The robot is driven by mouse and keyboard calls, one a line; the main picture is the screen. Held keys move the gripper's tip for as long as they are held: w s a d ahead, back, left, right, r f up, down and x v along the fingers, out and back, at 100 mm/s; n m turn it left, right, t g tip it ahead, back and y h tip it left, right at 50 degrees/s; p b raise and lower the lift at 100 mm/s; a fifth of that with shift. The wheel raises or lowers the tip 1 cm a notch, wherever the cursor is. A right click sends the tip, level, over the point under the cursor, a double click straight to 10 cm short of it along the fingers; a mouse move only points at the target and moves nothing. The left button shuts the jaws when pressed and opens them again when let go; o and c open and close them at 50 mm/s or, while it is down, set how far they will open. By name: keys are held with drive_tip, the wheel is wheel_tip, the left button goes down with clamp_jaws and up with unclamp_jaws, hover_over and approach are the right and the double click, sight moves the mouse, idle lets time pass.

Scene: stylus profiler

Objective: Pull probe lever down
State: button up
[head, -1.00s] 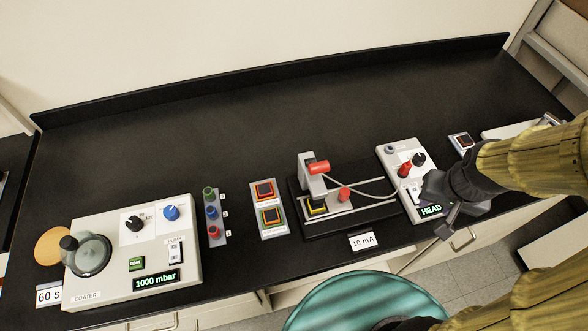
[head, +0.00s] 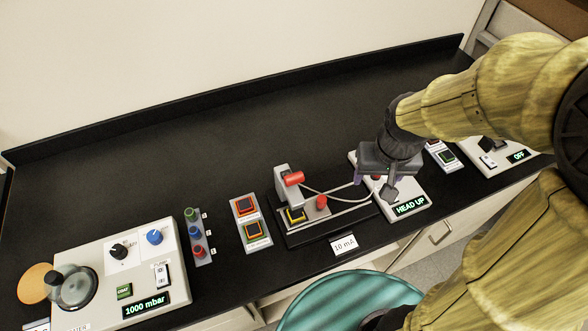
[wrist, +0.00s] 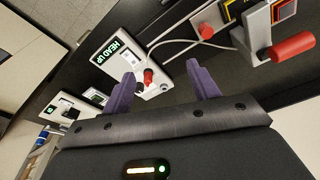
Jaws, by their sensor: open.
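The probe stand has a grey post (head: 287,186) and a red cylindrical lever handle (head: 294,179) sticking out to the right near its top. In the wrist view the red handle (wrist: 293,47) is at the upper right, apart from my fingers. A smaller red knob (head: 321,202) stands on the same base. My gripper (head: 375,185) is open and empty, to the right of the stand and over the white box reading HEAD UP (head: 410,205). Its purple fingers (wrist: 160,72) show apart in the wrist view.
A pale cable (head: 335,197) runs between the stand and the white box. A two-button panel (head: 250,222), a row of coloured knobs (head: 197,236) and the coater (head: 105,270) stand to the left. The black bench behind is clear. A teal round seat (head: 350,298) is in front.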

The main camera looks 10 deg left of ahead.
drive_tip(key=w+a+r+n+g+p, duration=0.1)
drive_tip(key=a+r+n+p, duration=0.2)
drive_tip(key=a+r, duration=0.55)
wheel_tip(320, 180, up, 6)
drive_tip(key=n+g+p, duration=0.1)
drive_tip(key=n+p, duration=0.1)
drive_tip(key=p, duration=0.1)
hover_over(294, 175)
drive_tip(key=shift+s, duration=0.1)
drive_tip(key=shift+f, duration=0.1)
wheel_tip(294, 175, down, 17)
drive_tip(key=shift+f+p, duration=0.15)
drive_tip(key=shift+p, duration=0.9)
clamp_jaws()
